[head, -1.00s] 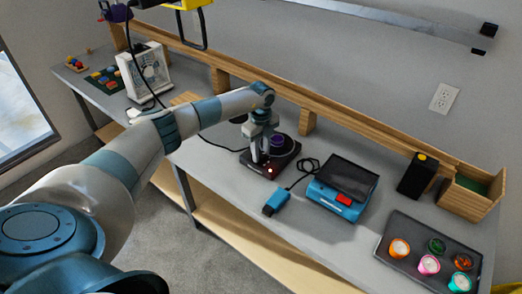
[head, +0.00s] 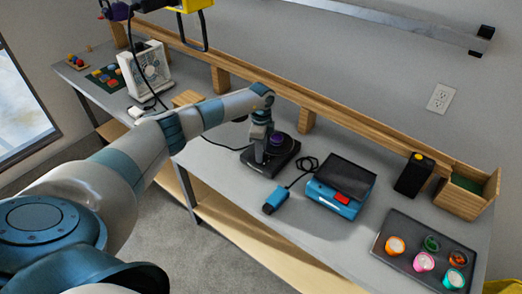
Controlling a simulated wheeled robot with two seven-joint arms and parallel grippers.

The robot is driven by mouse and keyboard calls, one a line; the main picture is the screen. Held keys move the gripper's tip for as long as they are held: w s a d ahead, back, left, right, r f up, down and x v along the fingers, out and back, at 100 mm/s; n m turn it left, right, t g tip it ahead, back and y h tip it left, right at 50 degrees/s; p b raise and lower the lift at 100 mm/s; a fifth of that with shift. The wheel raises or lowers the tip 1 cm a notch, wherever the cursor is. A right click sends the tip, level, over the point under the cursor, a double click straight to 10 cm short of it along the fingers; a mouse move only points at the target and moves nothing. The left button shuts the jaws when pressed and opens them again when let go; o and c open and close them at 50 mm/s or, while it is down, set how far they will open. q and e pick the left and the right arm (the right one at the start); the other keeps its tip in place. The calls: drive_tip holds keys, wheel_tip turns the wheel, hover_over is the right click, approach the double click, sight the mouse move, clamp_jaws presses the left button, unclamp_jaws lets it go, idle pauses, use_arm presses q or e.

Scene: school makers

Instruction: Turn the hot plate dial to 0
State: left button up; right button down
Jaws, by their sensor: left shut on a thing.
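The hot plate (head: 285,160) is a dark, low, square unit on the grey bench, with a small purple vessel (head: 277,139) on top. My left gripper (head: 259,158) reaches down from above at the hot plate's front left edge. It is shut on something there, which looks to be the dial. The dial itself is hidden behind the fingers, so its setting cannot be read. No red light shows on the hot plate's front. My right gripper is out of view.
A blue device (head: 336,200) with a dark lid and a corded blue handpiece (head: 276,200) sit to the right. A dark tray (head: 411,273) holds several colourful cups. A black box (head: 414,176) and a wooden bin (head: 462,198) stand at the back right. A wooden rail runs behind.

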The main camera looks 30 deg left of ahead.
use_arm(q)
drive_tip(key=shift+r, duration=0.1)
drive_tip(key=o, duration=1)
drive_tip(key=shift+o, duration=0.2)
